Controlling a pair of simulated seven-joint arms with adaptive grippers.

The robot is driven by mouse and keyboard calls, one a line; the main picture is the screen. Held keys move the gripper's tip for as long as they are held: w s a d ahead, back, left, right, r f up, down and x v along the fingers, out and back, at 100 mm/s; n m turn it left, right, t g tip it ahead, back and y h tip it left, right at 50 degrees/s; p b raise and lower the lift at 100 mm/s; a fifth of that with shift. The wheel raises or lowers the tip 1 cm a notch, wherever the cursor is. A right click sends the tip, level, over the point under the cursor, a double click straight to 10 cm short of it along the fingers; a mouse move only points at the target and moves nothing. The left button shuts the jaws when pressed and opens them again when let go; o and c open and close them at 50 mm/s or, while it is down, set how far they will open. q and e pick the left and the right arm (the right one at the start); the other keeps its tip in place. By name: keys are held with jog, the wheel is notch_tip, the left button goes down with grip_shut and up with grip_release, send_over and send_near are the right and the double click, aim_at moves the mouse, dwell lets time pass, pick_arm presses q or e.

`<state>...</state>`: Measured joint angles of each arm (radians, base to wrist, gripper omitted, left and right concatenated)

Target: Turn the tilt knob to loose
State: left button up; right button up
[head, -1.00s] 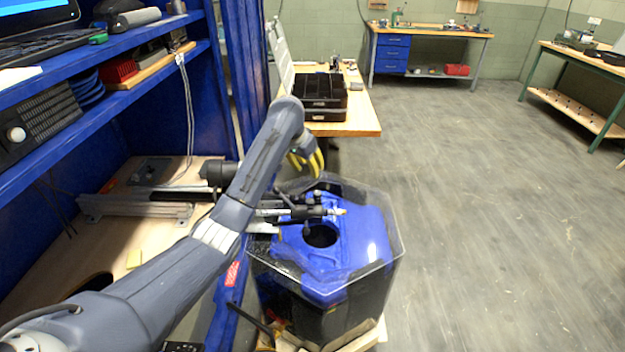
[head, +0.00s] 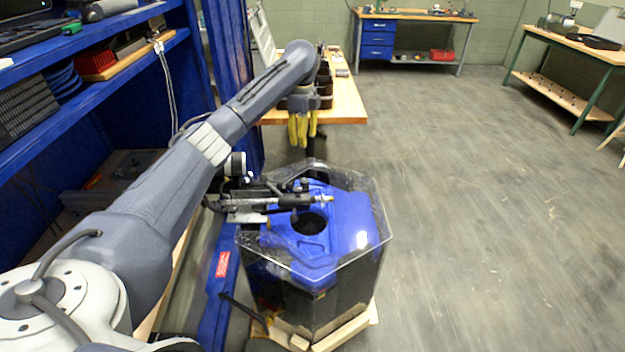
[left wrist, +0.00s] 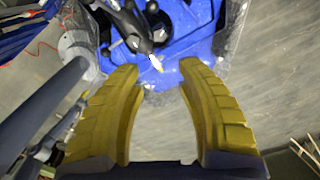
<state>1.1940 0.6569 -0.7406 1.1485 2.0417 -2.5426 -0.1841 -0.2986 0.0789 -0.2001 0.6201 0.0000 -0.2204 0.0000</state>
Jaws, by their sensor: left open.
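My left gripper (head: 302,138) is raised beyond the far rim of the clear tank (head: 375,247), its yellow fingers pointing down. In the left wrist view its two fingers (left wrist: 160,75) are spread wide with nothing between them. The dark thruster mount (head: 290,201) lies across the blue top (head: 350,215) of the tank, apart from the fingers. In the left wrist view the mount (left wrist: 135,35) shows beyond the fingertips, with small dark knobs and levers on it. I cannot tell which of them is the tilt knob. My right gripper is not in view.
A wooden table (head: 345,100) with dark bins stands behind my left gripper. A blue shelf unit (head: 95,75) runs along the left side, close to my arm. Open grey floor (head: 480,220) lies to the right of the tank.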

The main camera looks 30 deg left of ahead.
aim_at(304, 180)
pick_arm(q)
notch_tip(304, 180, down, 18)
jog(key=shift+r, duration=0.25)
dwell(0.5)
grip_shut()
dwell(0.3)
